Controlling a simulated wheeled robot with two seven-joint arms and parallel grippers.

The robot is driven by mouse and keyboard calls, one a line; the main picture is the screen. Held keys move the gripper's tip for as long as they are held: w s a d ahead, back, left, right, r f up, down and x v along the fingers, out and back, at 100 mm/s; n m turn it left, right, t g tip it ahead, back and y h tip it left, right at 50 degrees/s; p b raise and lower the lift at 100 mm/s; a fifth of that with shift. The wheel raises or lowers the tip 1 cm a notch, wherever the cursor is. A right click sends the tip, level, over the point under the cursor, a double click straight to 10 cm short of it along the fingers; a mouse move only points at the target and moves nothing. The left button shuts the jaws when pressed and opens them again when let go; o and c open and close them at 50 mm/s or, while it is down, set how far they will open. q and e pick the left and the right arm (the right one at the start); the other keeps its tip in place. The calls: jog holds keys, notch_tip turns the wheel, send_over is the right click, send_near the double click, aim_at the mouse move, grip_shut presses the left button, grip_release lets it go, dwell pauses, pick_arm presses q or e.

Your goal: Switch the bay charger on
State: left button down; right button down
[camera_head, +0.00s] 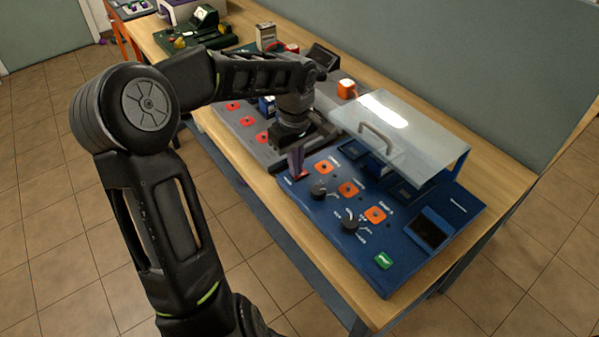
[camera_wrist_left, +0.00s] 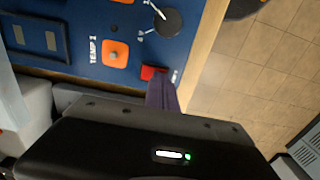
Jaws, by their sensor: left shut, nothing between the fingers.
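The bay charger is a blue sloped panel (camera_head: 330,222) on the wooden bench. It has black knobs (camera_head: 351,221), orange square pads (camera_head: 375,214) and a green button (camera_head: 383,261) near the front right corner. A small red switch (camera_head: 302,176) sits at its left front corner; it also shows in the left wrist view (camera_wrist_left: 150,72). My left gripper (camera_head: 296,168) is shut and empty, pointing down with its purple fingertips at the red switch. The fingers (camera_wrist_left: 162,97) partly cover the switch, so I cannot tell contact or the switch's position. My right gripper is not in view.
A clear cover with a handle (camera_head: 405,125) stands over the back of the blue panel. A grey panel with red pads (camera_head: 247,122) adjoins it on the left. A green device (camera_head: 203,25) and small boxes stand farther back. Tiled floor lies in front.

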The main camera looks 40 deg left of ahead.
pick_arm(q)
jog(key=shift+f, duration=0.25)
jog(key=shift+r, duration=0.15)
jog(key=shift+r+p, duration=2.15)
jog(key=shift+r, duration=1.3)
